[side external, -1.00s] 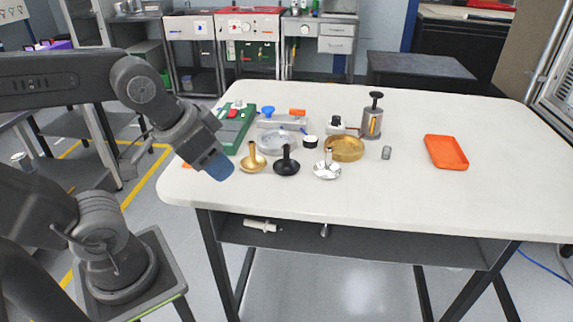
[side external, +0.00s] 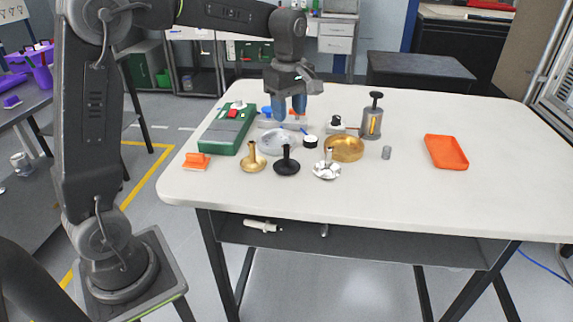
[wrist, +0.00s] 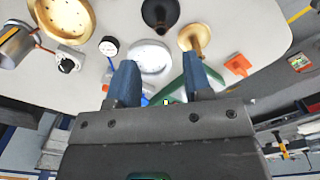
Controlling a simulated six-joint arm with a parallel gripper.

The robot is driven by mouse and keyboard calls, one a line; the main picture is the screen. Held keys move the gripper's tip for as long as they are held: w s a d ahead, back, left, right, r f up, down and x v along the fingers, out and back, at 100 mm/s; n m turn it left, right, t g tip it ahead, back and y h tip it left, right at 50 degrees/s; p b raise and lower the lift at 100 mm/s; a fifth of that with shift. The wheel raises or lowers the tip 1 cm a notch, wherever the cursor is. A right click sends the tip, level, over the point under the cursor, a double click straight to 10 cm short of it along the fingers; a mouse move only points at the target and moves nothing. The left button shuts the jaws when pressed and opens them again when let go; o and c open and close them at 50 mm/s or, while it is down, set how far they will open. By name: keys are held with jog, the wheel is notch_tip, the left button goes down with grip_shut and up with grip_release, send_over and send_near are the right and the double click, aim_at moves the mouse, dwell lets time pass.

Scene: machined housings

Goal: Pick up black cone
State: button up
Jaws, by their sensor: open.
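The black cone (side external: 287,165) stands on the white table with its wide base down and its narrow stem up, between a gold cone (side external: 252,162) and a silver cone (side external: 327,170). In the wrist view the black cone (wrist: 160,14) is at the top edge, partly cut off, beyond the fingertips. My gripper (side external: 290,116) is open, with its two blue fingers pointing down, behind and above the black cone. In the wrist view my gripper (wrist: 158,72) has nothing between its fingertips, and the silver round housing (wrist: 150,57) lies just past them.
A gold dish (side external: 344,149), a grey cylinder with a black knob (side external: 372,120) and a small black-and-white gauge (side external: 310,142) stand nearby. A green box (side external: 226,134) is at left and an orange tray (side external: 446,152) at right. The table's front is clear.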

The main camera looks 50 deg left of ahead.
send_over(287, 166)
jog(key=f, duration=0.8)
jog(key=shift+w+f, duration=0.2)
jog(key=shift+f, duration=0.1)
jog(key=shift+a+f, duration=0.2)
jog(key=shift+f, duration=1.15)
jog(key=shift+a+f, duration=0.15)
jog(key=shift+f, duration=1.2)
grip_shut()
